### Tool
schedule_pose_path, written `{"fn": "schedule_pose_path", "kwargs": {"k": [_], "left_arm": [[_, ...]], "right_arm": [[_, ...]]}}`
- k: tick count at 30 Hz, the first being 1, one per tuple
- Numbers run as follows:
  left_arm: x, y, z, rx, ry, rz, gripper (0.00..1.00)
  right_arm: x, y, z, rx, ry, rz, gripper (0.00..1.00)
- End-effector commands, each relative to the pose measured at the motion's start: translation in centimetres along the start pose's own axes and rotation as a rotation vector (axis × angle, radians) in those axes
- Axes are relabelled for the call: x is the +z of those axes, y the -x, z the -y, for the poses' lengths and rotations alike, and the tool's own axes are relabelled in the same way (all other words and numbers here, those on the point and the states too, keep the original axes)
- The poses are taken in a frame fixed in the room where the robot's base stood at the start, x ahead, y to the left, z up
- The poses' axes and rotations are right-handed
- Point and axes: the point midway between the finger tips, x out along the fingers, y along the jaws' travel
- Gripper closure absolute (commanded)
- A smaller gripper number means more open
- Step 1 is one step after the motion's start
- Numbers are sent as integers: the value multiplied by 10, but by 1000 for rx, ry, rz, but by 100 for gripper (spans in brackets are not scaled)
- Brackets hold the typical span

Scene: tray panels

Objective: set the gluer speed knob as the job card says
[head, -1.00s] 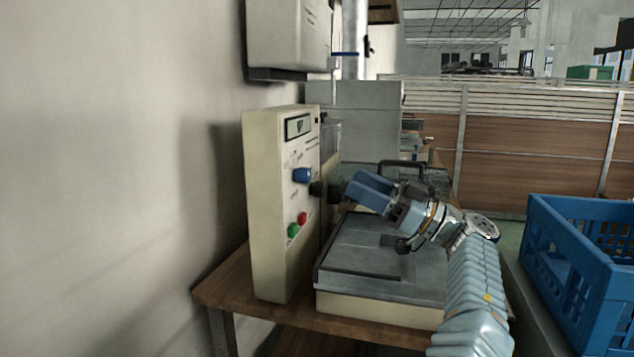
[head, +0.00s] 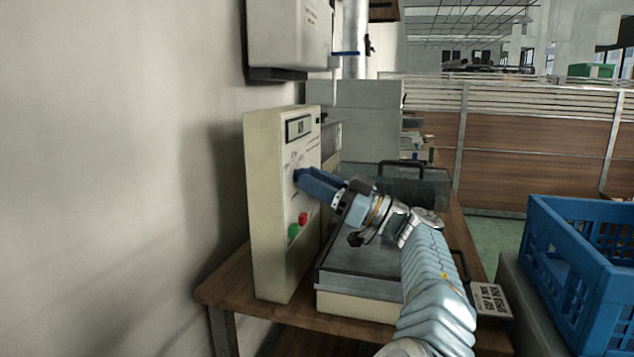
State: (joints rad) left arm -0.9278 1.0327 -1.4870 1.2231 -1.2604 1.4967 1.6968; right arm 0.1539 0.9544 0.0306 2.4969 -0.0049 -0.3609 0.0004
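The gluer's cream control panel (head: 268,215) stands upright at the left of the wooden table, with a small display (head: 298,127) near its top; its digits are too small to read surely.
A green button (head: 293,230) and a red button (head: 303,218) sit just below the knob. A flat machine bed (head: 355,305) is under my arm. A blue crate (head: 575,270) stands at right. A wall bounds the left side.

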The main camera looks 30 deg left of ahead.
Motion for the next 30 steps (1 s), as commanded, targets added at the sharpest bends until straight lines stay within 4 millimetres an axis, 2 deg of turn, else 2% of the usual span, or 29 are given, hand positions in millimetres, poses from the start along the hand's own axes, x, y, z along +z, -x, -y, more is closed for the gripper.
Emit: {"fn": "schedule_pose_path", "kwargs": {"k": [1,6,17,30], "left_arm": [[0,0,0,0,0,0,75],[0,0,0,0,0,0,99],[1,1,1,27,-60,4,99],[0,1,4,163,-386,15,99]], "right_arm": [[0,0,0,0,0,0,100],[0,0,0,0,0,0,100],[0,-7,-3,1,-1,0,100],[0,-27,-12,3,-4,-3,100]]}}
